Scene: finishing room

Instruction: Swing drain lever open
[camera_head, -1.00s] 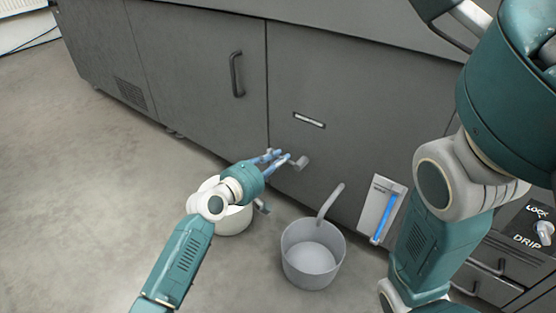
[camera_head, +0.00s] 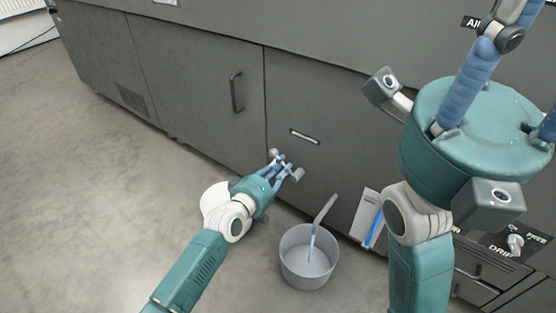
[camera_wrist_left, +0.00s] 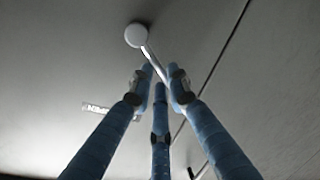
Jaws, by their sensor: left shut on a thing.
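The drain lever is a slim grey handle on the dark cabinet front, with a round hub (camera_head: 297,174) in the head view. The hub shows as a pale disc (camera_wrist_left: 136,35) in the left wrist view, its rod (camera_wrist_left: 154,62) running down to my fingers. My left gripper (camera_head: 283,165) is shut on the rod, its blue fingers also seen in the left wrist view (camera_wrist_left: 162,82).
A level gauge (camera_head: 371,220) with a blue column stands right of the bucket, partly hidden by my right arm. A door handle (camera_head: 236,91) and a label plate (camera_head: 305,136) are above the lever. A switch (camera_head: 515,243) is at lower right. The floor at left is clear.

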